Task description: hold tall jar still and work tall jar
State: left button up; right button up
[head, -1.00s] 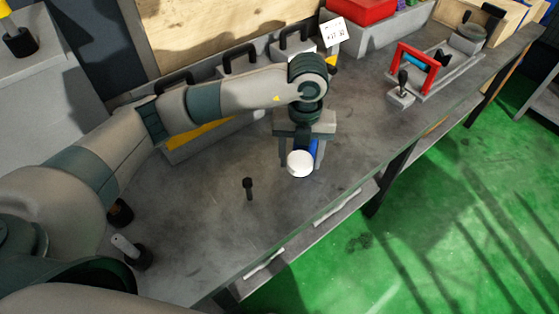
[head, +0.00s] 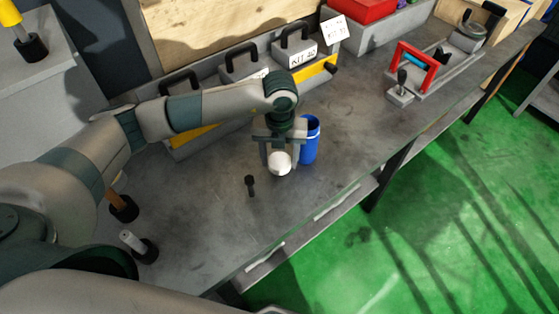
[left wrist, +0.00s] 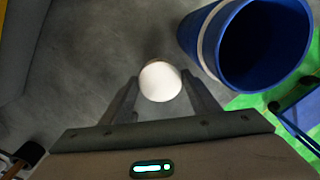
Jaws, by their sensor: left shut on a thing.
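The tall jar (head: 310,142) is a blue cylinder standing on the bench in the head view, partly behind my left gripper. In the left wrist view the jar (left wrist: 205,40) is at the upper right, with its dark mouth open and a pale band around it. My left gripper (head: 278,158) is left of the jar, pointing down, and shut on a round white lid (head: 280,165). The lid (left wrist: 160,82) also shows between the fingertips in the left wrist view, apart from the jar. My right gripper is out of view.
A small black bolt-like piece (head: 250,185) stands on the bench left of the lid. Grey kit boxes (head: 296,52) line the back. A red-handled fixture (head: 415,68) stands farther right. The bench front is mostly clear up to its edge.

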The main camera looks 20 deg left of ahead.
pick_arm(q)
jog(key=shift+f+p, duration=0.35)
jog(key=shift+f, duration=0.75)
jog(key=shift+f, duration=0.15)
jog(key=o, duration=1.2)
